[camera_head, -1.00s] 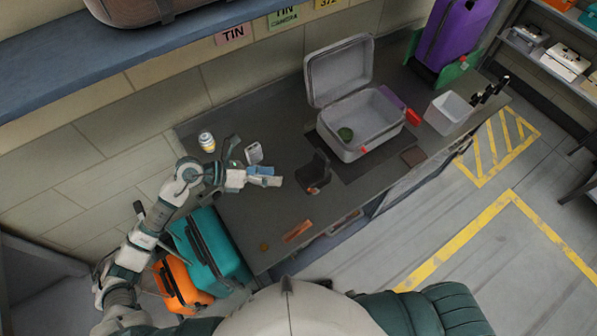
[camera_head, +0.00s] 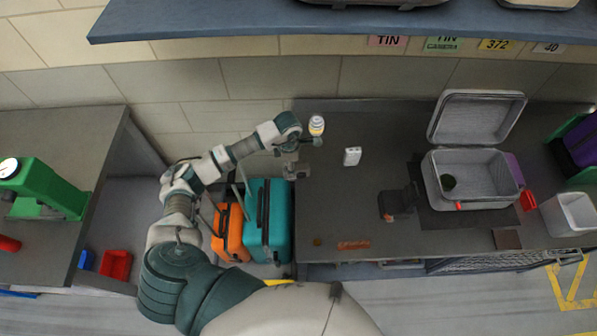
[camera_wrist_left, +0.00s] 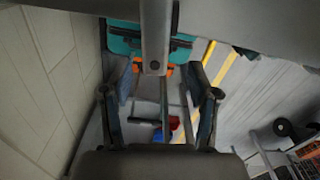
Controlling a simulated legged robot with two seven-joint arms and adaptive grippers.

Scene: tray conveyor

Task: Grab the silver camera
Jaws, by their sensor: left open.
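The silver camera (camera_head: 352,156) appears as a small, pale, box-shaped thing on the dark table (camera_head: 340,215), toward its back left. My left gripper (camera_head: 297,173) is at the table's left edge, to the left of the camera and apart from it. In the left wrist view my left gripper (camera_wrist_left: 158,118) has its two fingers spread with nothing between them. The camera is not seen in that view. My right gripper is not in view.
An open grey case (camera_head: 472,180), a dark holder (camera_head: 395,203) and a white bin (camera_head: 570,214) stand to the right. Teal (camera_head: 268,220) and orange (camera_head: 229,232) suitcases stand below the arm.

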